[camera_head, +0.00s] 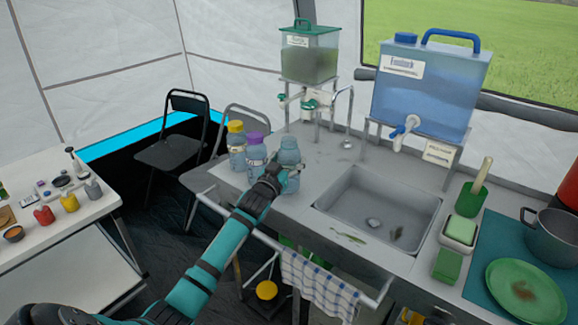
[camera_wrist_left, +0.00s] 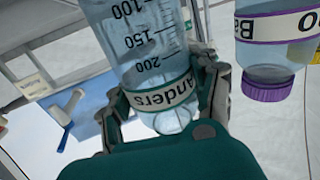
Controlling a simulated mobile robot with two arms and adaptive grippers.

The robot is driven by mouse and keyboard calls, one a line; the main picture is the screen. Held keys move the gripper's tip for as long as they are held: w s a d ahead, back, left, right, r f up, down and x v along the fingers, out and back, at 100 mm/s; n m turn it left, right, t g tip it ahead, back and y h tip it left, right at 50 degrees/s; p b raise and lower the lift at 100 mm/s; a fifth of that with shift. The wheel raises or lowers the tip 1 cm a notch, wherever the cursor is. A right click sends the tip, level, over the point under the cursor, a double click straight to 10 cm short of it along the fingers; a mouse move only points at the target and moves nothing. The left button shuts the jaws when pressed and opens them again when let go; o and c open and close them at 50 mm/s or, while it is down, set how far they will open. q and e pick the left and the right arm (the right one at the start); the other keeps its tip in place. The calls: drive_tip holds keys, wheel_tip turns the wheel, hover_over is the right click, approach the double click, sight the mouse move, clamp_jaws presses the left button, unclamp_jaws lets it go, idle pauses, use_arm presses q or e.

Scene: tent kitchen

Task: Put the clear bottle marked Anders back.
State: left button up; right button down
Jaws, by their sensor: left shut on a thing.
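The clear bottle marked Anders (camera_head: 289,152) is upright at the left end of the metal counter. My left gripper (camera_head: 271,176) is shut on it and covers part of its lower body. In the left wrist view the bottle (camera_wrist_left: 148,45) shows a scale and a green-edged band reading Anders, between the fingers of the gripper (camera_wrist_left: 162,97). I cannot tell whether its base touches the counter. A purple-capped bottle (camera_head: 255,153) stands just left of it, with a yellow-capped bottle (camera_head: 236,150) beyond. The purple-capped bottle (camera_wrist_left: 275,45) also shows in the wrist view. My right gripper is not in view.
A sink (camera_head: 378,205) is right of the bottle. A green-lidded dispenser (camera_head: 309,58) and a blue water container (camera_head: 432,88) stand on racks behind. A checked towel (camera_head: 318,285) hangs on the front rail. Chairs and a white table (camera_head: 60,235) are at the left.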

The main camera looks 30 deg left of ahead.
use_arm(q)
drive_tip(key=shift+f, duration=0.9)
drive_tip(key=shift+f, duration=0.15)
drive_tip(key=o, duration=1.2)
drive_tip(key=shift+o, duration=0.2)
drive_tip(key=shift+r, duration=0.2)
drive_tip(key=s+d, duration=0.2)
drive_tip(key=s, duration=0.9)
drive_tip(key=shift+s, duration=0.4)
drive_tip(key=shift+d, duration=0.1)
